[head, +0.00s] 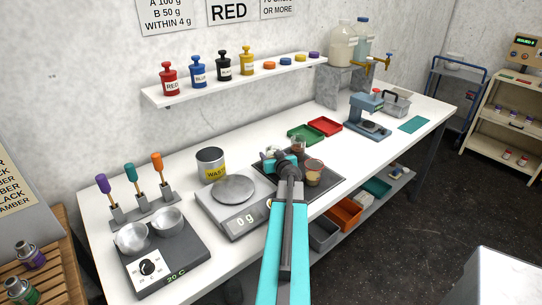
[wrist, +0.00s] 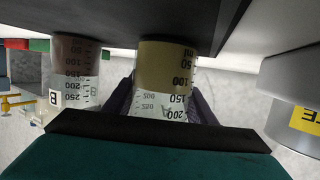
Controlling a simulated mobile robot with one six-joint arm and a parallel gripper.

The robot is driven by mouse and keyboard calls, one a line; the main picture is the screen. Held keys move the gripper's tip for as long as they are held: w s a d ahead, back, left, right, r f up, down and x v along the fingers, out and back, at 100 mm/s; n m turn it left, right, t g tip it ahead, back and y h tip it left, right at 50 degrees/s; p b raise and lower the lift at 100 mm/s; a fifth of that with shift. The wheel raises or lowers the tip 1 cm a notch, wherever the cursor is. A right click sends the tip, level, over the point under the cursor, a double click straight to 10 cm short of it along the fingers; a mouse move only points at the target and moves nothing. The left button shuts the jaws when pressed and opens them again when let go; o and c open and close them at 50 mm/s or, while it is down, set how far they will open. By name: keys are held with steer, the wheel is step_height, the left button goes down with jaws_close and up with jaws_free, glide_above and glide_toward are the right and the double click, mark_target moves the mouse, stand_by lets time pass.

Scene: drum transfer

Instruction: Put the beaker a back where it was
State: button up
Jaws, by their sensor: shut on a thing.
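Beaker a (wrist: 166,85) holds a pale yellow content and has printed volume marks. It stands between the dark fingers of my gripper (wrist: 165,98), which is shut on it. The wrist view is upside down, so its base points up against the dark mat (wrist: 130,15); I cannot tell whether it touches. In the head view beaker a (head: 314,177) shows just right of my gripper (head: 295,168), partly covered. A second beaker, marked B (wrist: 75,75), has brownish content and stands beside it; it also shows behind my gripper in the head view (head: 299,144).
A scale (head: 243,222) reading 0 g stands left of my arm. A waste can (head: 211,165) stands behind it and is close in the wrist view (wrist: 298,120). Green (head: 303,133) and red (head: 325,126) trays lie behind the beakers. A blue-grey device (head: 368,115) is farther right.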

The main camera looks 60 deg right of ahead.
steer(key=shift+f+b, duration=0.15)
steer(key=shift+b, duration=0.15)
steer(key=o, duration=1.2)
steer(key=shift+r+p, duration=0.2)
steer(key=shift+p, duration=0.15)
